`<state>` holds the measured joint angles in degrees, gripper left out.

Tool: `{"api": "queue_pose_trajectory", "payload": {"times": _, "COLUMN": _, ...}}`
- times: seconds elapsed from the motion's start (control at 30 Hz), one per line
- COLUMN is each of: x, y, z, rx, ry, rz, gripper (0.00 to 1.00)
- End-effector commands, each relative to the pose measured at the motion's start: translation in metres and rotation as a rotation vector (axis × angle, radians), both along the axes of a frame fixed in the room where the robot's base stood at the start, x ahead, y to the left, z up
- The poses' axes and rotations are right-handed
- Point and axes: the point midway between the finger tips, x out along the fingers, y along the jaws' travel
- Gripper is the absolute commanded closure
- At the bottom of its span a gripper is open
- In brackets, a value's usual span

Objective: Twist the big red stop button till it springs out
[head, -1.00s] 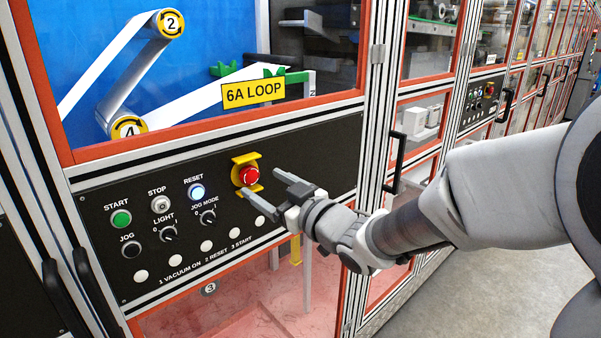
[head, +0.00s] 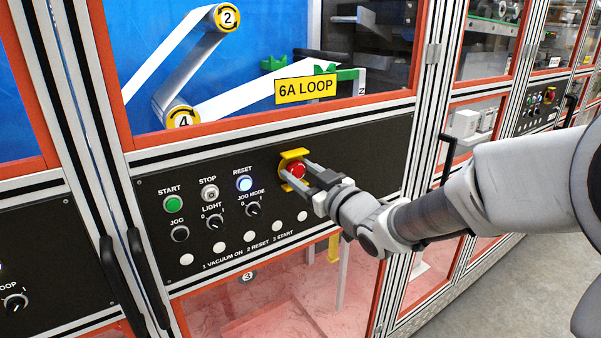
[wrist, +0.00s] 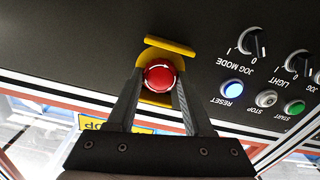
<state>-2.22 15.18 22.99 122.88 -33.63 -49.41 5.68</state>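The big red stop button (head: 297,170) sits in a yellow guard (head: 291,155) on the black control panel, right of the lit RESET button. In the wrist view the red button (wrist: 159,76) lies between the tips of my gripper (wrist: 160,88), with the yellow guard (wrist: 170,46) behind it. In the head view my gripper (head: 302,177) reaches in from the right, its fingertips at the button. The fingers are apart, one on each side of the button. I cannot tell whether they touch it.
The black panel (head: 370,150) also carries a green START button (head: 172,204), a STOP button (head: 210,194), a lit RESET button (head: 244,184), knobs and a row of white buttons. A black door handle (head: 447,158) stands to the right of the panel.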

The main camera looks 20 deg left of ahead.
Motion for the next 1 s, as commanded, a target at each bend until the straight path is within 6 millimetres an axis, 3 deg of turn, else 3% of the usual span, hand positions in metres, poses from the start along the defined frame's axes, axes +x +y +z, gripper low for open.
{"api": "queue_pose_trajectory", "payload": {"times": 0.03, "x": -0.0001, "y": -0.0001, "z": 0.0, "rx": 0.0, "ry": 0.0, "rz": 0.0, "gripper": 0.76}}
{"api": "queue_pose_trajectory", "payload": {"times": 0.17, "x": -0.0001, "y": -0.0002, "z": -0.0001, "rx": 0.0, "ry": 0.0, "rz": 0.0, "gripper": 0.99}}
{"api": "queue_pose_trajectory", "payload": {"times": 0.53, "x": 0.0003, "y": -0.0006, "z": 0.0001, "rx": 0.04, "ry": 0.048, "rz": -0.001, "gripper": 1.0}}
{"api": "queue_pose_trajectory", "payload": {"times": 1.0, "x": 0.0012, "y": -0.0013, "z": 0.001, "rx": 0.257, "ry": 0.302, "rz": -0.001, "gripper": 1.0}}
